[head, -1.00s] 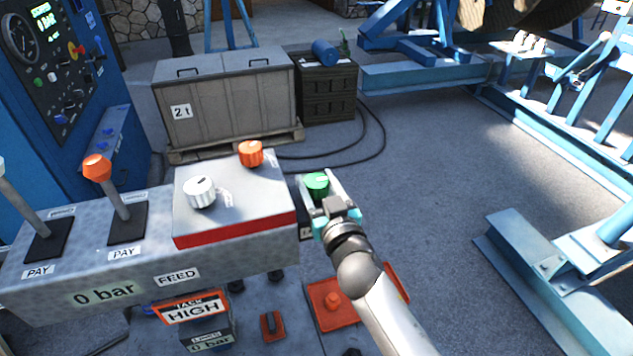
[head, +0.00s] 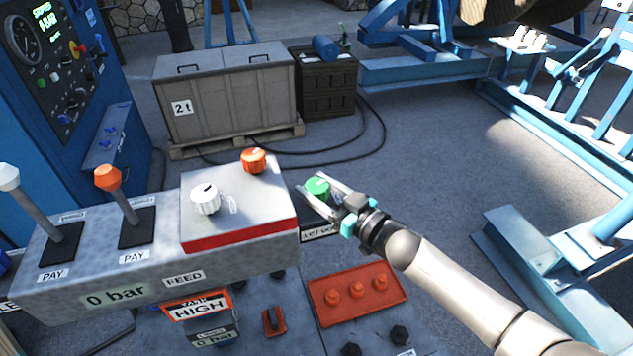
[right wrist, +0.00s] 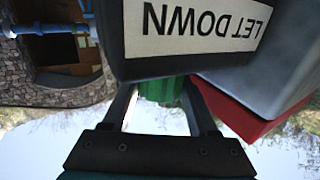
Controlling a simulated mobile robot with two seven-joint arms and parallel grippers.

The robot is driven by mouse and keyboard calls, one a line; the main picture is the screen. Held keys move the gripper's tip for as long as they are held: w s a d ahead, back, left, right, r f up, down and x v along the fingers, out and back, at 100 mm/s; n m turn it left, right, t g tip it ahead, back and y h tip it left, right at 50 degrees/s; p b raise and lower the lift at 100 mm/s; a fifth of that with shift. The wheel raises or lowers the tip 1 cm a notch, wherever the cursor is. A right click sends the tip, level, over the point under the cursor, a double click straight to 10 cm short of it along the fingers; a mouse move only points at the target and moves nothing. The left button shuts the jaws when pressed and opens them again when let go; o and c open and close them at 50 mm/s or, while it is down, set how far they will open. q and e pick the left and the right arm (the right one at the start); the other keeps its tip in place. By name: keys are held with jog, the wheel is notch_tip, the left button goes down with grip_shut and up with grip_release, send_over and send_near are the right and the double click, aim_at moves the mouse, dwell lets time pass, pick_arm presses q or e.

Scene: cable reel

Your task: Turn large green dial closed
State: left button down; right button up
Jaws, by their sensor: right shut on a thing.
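The large green dial (head: 317,187) stands on a dark box at the right end of the grey control console. My right gripper (head: 322,188) reaches it from the right, with its fingers on both sides of the dial, shut on it. In the right wrist view the green dial (right wrist: 160,89) shows between the two fingers (right wrist: 158,100), partly hidden behind the box with the upside-down "LET DOWN" label (right wrist: 195,28). The dial's pointer mark is too small to read. My left gripper is not in view.
Beside it on the console are a white dial (head: 205,199) and an orange dial (head: 254,161) on a red-edged raised panel (head: 240,241). Two levers (head: 108,178) stand at the left. A red plate with knobs (head: 357,292) lies below.

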jog(key=shift+w+d+f+n+g+y+b, duration=0.1)
jog(key=shift+n+g+y+b, duration=0.2)
jog(key=shift+n+g+y, duration=0.25)
jog(key=shift+w+d+f+n+g+y+b, duration=0.1)
jog(key=shift+n+g+y+b, duration=0.2)
jog(key=shift+n+g+y, duration=0.25)
jog(key=n+g+y+b, duration=0.1)
jog(key=n+g+b, duration=0.1)
jog(key=g+b, duration=0.2)
jog(key=n+g+y+b, duration=0.1)
jog(key=n+g+b, duration=0.2)
jog(key=b, duration=0.6)
jog(key=n+g+b, duration=0.3)
jog(key=g+b, duration=0.3)
jog(key=shift+s+a+y+b, duration=0.15)
jog(key=shift+a+y+b, duration=0.1)
jog(key=shift+y+b, duration=0.15)
jog(key=shift+r+n+g+b, duration=0.15)
jog(key=shift+n+g+b, duration=0.35)
jog(key=shift+b, duration=0.6)
jog(key=o, duration=1.4)
jog(key=shift+c, duration=0.2)
